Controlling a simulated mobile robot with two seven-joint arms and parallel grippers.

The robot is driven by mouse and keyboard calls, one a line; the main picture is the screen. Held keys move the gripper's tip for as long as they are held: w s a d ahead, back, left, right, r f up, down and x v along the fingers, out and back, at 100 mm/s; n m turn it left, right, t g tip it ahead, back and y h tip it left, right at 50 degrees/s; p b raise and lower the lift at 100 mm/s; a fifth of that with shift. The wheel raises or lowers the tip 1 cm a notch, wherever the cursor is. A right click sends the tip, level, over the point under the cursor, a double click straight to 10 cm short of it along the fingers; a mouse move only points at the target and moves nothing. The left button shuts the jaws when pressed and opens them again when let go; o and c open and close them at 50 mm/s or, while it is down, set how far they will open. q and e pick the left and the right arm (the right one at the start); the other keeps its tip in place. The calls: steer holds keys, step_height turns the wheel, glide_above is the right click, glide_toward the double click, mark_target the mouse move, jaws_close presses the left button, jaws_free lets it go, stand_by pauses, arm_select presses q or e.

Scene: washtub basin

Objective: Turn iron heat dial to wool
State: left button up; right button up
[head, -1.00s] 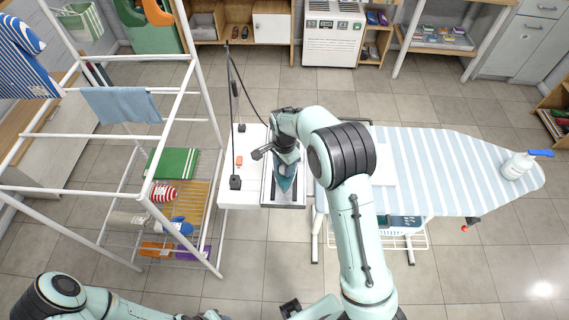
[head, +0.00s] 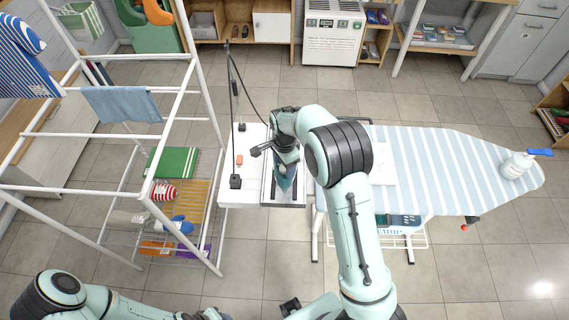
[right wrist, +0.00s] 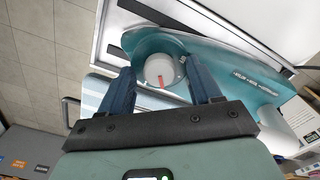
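The teal iron (head: 284,184) rests on the white stand left of the ironing board, partly hidden in the head view by my right wrist. In the right wrist view the iron (right wrist: 245,85) lies across the top right, with small lettering on its side. Its round pale heat dial (right wrist: 163,70) has a red mark. My right gripper (right wrist: 161,66) is open, with its dark blue fingers on either side of the dial and gaps visible beside it. I cannot read the dial setting. My left arm shows at the bottom left of the head view, but its gripper is not clearly visible.
The striped ironing board (head: 455,165) extends right, with a spray bottle (head: 517,165) at its end. A white drying rack (head: 150,180) with cloths stands left. A thin pole with a cord (head: 233,100) rises beside the stand. Tiled floor is clear behind.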

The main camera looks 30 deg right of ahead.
arm_select(q)
steer(key=shift+w+r+p, duration=0.55)
steer(key=shift+w+r, duration=0.05)
steer(key=shift+r, duration=0.1)
arm_select(e)
step_height(320, 180, up, 13)
steer(key=shift+r, duration=0.2)
arm_select(q)
steer(key=shift+s, duration=0.1)
